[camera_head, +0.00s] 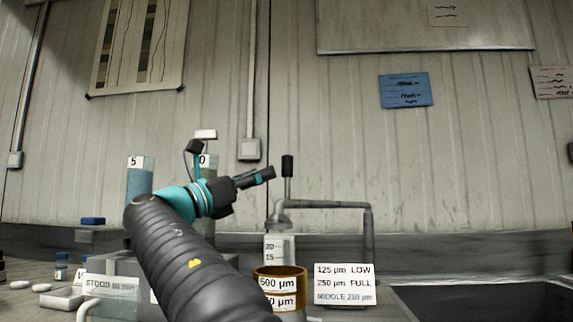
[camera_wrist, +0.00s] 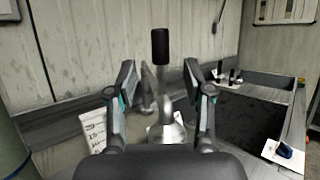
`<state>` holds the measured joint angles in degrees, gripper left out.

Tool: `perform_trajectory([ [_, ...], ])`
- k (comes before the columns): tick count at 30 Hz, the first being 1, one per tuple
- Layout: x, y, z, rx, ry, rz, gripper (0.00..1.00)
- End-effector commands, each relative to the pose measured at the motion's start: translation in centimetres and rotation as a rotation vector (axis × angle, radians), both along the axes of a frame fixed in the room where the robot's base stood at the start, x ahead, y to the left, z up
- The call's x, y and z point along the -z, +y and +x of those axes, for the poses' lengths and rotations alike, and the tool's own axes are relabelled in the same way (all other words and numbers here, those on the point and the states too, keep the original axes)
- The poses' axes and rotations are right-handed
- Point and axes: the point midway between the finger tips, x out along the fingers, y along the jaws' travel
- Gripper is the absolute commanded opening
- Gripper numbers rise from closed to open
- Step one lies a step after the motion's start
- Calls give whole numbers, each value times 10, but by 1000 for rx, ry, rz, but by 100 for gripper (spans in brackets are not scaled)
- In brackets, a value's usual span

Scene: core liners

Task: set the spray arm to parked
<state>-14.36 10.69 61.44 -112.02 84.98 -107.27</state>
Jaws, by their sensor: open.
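The spray arm (camera_head: 325,204) is a grey pipe on a post beyond the cylinder. In the head view it runs to the right from the post and bends down at its end beside the sink. A black-capped upright handle (camera_head: 288,166) rises from its post. My gripper (camera_head: 271,173) is just left of the handle in the head view and looks apart from it. In the wrist view my gripper (camera_wrist: 160,75) is open, with the black handle (camera_wrist: 160,47) seen between and beyond its fingers. The grey post (camera_wrist: 167,128) shows below; contact is not visible.
A dark sink basin (camera_head: 485,300) lies at right. A brown sieve ring (camera_head: 280,272), a graduated cylinder (camera_head: 279,246) and a white label card (camera_head: 344,284) stand in front of the post. Tall cylinders (camera_head: 140,176) stand at left. A ribbed wall is behind.

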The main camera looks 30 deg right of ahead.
Motion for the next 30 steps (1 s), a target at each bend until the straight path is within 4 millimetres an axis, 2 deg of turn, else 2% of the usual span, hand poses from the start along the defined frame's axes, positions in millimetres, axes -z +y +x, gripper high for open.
perform_trajectory([
  [6,-17,-38,8,1,-1,0,52],
  [12,-28,-64,15,-1,0,0,52],
  [18,-34,-77,17,-3,0,0,52],
  [28,-34,-79,18,-4,1,0,52],
  [30,-34,-79,18,-4,1,0,34],
])
